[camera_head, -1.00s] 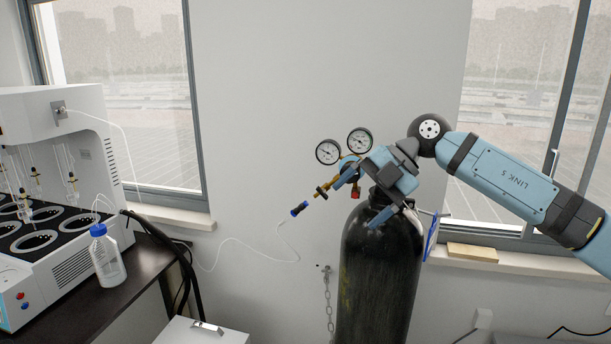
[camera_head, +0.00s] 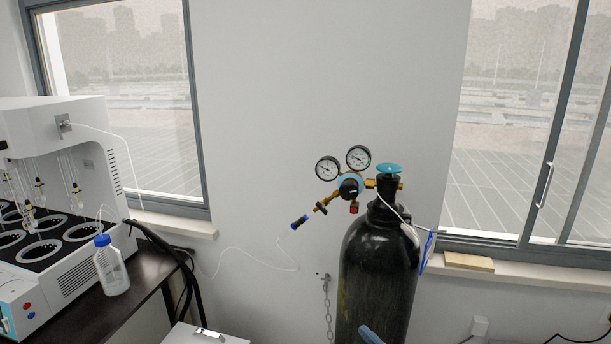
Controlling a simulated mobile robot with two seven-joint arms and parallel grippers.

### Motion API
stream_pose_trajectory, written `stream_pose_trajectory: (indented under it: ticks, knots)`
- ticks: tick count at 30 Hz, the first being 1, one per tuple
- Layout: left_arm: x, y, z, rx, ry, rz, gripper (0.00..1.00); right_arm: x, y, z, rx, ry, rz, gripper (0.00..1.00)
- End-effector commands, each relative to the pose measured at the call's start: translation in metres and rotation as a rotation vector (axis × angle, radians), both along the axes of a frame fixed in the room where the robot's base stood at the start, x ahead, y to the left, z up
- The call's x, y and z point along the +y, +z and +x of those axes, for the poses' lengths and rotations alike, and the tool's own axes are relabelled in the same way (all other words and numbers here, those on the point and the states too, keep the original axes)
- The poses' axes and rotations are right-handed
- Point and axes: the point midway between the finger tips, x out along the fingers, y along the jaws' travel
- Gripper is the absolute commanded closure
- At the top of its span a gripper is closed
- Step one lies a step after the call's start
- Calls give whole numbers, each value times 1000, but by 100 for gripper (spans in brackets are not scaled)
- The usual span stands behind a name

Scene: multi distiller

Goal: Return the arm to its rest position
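A small blue tip of my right gripper (camera_head: 370,334) shows at the bottom edge, in front of the gas cylinder's lower part. The rest of that gripper and its arm are out of the picture, so its opening is hidden. My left gripper is not in view. The dark gas cylinder (camera_head: 378,275) stands upright by the wall, with a blue-green valve knob (camera_head: 389,169) on top. No gripper touches the valve or regulator.
A white multi-position distiller (camera_head: 70,265) and a blue-capped bottle (camera_head: 110,268) stand on a dark bench at left. A white box (camera_head: 205,335) is at the bottom. A chain (camera_head: 327,305) hangs beside the cylinder. A wooden block (camera_head: 468,262) lies on the right windowsill.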

Motion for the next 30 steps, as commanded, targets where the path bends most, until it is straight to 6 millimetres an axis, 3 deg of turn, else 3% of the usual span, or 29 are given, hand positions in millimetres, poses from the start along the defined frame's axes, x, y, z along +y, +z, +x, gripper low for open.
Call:
stream_pose_trajectory:
  ticks: [1,5,9,13,15,19,30]
  knots:
    - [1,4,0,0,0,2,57,-11,-23,-14,92,-63,8,14]
    - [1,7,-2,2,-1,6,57,-42,-82,-51,322,-211,-8,14]
    - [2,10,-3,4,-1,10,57,-74,-143,-108,578,-331,-57,14]
    - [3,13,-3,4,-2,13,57,-96,-184,-163,777,-394,-108,14]
    - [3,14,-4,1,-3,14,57,-104,-198,-186,853,-412,-130,14]
    - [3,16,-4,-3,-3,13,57,-112,-213,-213,936,-426,-157,14]
    - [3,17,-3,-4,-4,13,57,-113,-216,-218,953,-427,-162,14]
